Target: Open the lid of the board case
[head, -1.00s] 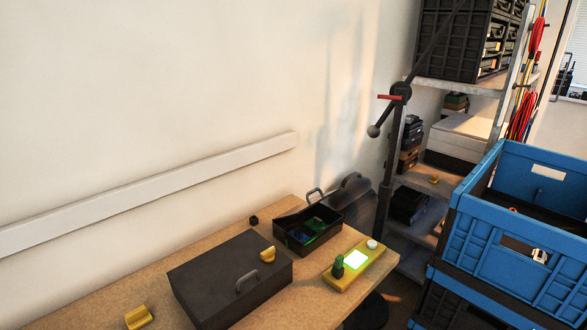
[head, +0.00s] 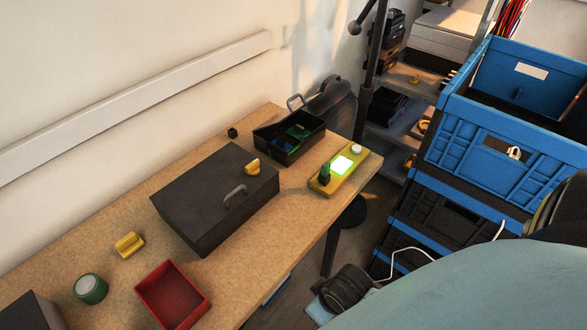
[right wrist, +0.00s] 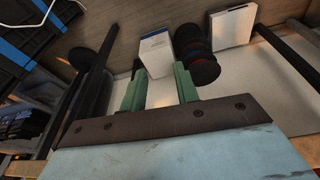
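A dark grey case (head: 205,205) sits closed on the wooden workbench in the head view. Its flat lid (head: 195,185) is down, and a grey bar handle (head: 235,195) stands at its front right. A yellow piece (head: 252,167) rests on top near the right end. Behind it to the right is a smaller black open-topped box (head: 262,146) with green and blue boards inside. My right gripper (right wrist: 158,82) shows in the right wrist view, its green fingers apart and nothing visibly held, away from the case. My left gripper is not in view.
On the bench (head: 85,245) are a red tray (head: 172,295), a green-sided roll (head: 90,288), a yellow block (head: 129,244) and a yellow device with a lit screen (head: 342,166). Blue crates (head: 490,150) stack at the right. The bench's front edge is clear beside the case.

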